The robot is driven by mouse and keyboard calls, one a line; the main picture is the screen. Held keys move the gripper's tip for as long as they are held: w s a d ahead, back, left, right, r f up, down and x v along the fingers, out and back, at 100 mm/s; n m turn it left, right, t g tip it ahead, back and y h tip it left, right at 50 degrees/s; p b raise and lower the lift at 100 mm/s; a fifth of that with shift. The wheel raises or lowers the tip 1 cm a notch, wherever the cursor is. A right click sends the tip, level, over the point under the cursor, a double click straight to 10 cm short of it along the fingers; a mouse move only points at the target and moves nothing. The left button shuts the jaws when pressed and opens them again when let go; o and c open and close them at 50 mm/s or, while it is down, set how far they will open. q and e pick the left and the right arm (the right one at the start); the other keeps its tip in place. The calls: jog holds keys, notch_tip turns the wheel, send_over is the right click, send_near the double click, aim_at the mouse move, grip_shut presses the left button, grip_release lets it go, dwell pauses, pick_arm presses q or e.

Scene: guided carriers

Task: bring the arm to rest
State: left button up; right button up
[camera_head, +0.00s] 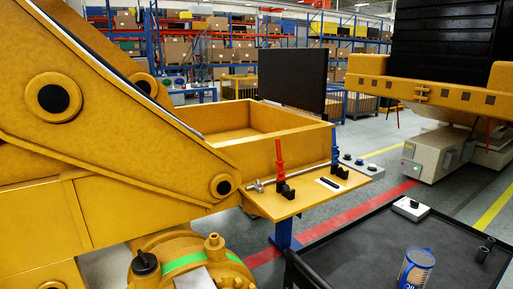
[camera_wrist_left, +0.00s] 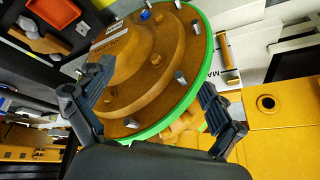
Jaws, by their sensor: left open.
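My left gripper (camera_wrist_left: 157,78) shows in the left wrist view with its two dark fingers spread wide apart. A round orange-yellow flange (camera_wrist_left: 143,62) with a bright green rim and several metal studs lies in front of and between the fingers. The fingers overlap its edges in the picture; I cannot tell whether they touch it. In the head view neither of my grippers shows.
A large yellow machine frame (camera_head: 110,150) fills the head view's left. A yellow shelf (camera_head: 310,192) carries red and blue upright tools. A black tray table (camera_head: 350,245) with a blue can (camera_head: 416,268) stands at front right. Grey floor (camera_head: 395,160) shows beyond.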

pick_arm(q)
jog(key=s+f+g, duration=0.2)
jog(key=s+f, duration=0.1)
jog(key=s, duration=0.2)
jog(key=s+f+g+b, duration=0.15)
jog(key=f+b, duration=0.25)
jog(key=f, duration=1.4)
jog(key=s+f+b, duration=0.2)
jog(key=f+b, duration=0.2)
jog(key=f, duration=1.4)
jog(key=s+a+f+b, duration=0.3)
jog(key=s+f+b, duration=0.1)
jog(key=s+f, duration=1)
notch_tip(320, 180, down, 3)
jog(key=shift+s+f+g+b, duration=0.2)
jog(key=shift+s+g+b, duration=0.05)
jog(key=shift+g+b, duration=0.2)
